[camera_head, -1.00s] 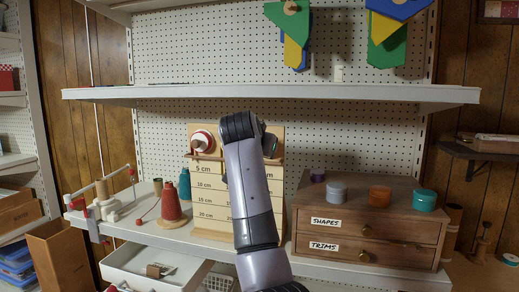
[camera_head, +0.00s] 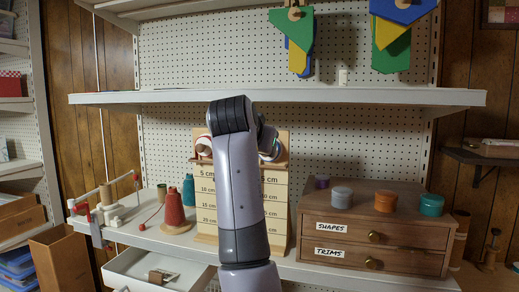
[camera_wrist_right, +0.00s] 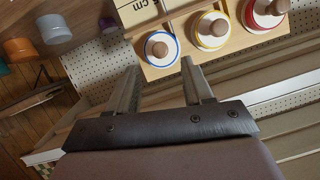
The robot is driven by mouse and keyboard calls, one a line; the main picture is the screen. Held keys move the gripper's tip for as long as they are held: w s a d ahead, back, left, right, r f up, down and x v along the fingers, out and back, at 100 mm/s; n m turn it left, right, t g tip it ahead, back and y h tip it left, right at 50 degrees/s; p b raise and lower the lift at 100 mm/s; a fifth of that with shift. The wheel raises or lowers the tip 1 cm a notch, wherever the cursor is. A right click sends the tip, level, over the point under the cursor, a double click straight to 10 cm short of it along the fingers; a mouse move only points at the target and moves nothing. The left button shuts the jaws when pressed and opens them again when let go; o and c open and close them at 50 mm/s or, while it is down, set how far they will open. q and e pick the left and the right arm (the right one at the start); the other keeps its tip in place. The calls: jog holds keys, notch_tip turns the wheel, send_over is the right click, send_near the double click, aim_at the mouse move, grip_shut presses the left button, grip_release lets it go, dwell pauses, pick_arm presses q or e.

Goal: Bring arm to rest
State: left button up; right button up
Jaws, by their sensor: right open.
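My arm stands nearly upright in the middle of the head view, in front of the wooden ruler board (camera_head: 206,208), and its gripper is hidden there. In the right wrist view my right gripper (camera_wrist_right: 160,67) is open, with nothing between its two fingers. Beyond its fingertips are round reels with wooden knobs on the board: a blue-rimmed one (camera_wrist_right: 150,52), a yellow-rimmed one (camera_wrist_right: 202,36) and a red-rimmed one (camera_wrist_right: 257,14). I cannot tell how close the fingertips are to the board. My left gripper is in neither view.
A wooden drawer unit (camera_head: 345,238) with small round tins on top stands right of my arm. A red thread cone (camera_head: 174,209) and a teal one (camera_head: 188,189) stand left. A white shelf (camera_head: 300,97) crosses above. An open white drawer (camera_head: 128,278) is below left.

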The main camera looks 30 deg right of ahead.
dwell(0.3)
jog(key=w+f+n+t+y, duration=0.1)
jog(key=w+f+n, duration=0.1)
jog(key=f, duration=0.7)
jog(key=w+f+n, duration=0.1)
jog(key=f+n, duration=0.2)
jog(key=f, duration=0.5)
jog(key=s+a+f+n+t+y, duration=0.1)
jog(key=s+a+f+n+y, duration=0.1)
jog(key=f, duration=0.8)
jog(key=s+a+f+n+y, duration=0.2)
jog(key=s+f+n, duration=0.1)
jog(key=f, duration=0.7)
jog(key=s+a+f+n+y, duration=0.1)
jog(key=s+a+f+y, duration=0.1)
jog(key=s+f, duration=0.4)
jog(key=s+a+f+n+y, duration=0.1)
jog(key=s+a+f, duration=0.4)
jog(key=s, duration=0.7)
jog(key=s+a+f+n+g+y, duration=0.1)
jog(key=s+a+f+y, duration=0.2)
jog(key=s+f, duration=0.5)
jog(key=shift+s+a+n+y, duration=0.15)
jog(key=shift+s+n+y, duration=0.25)
jog(key=shift+s, duration=0.3)
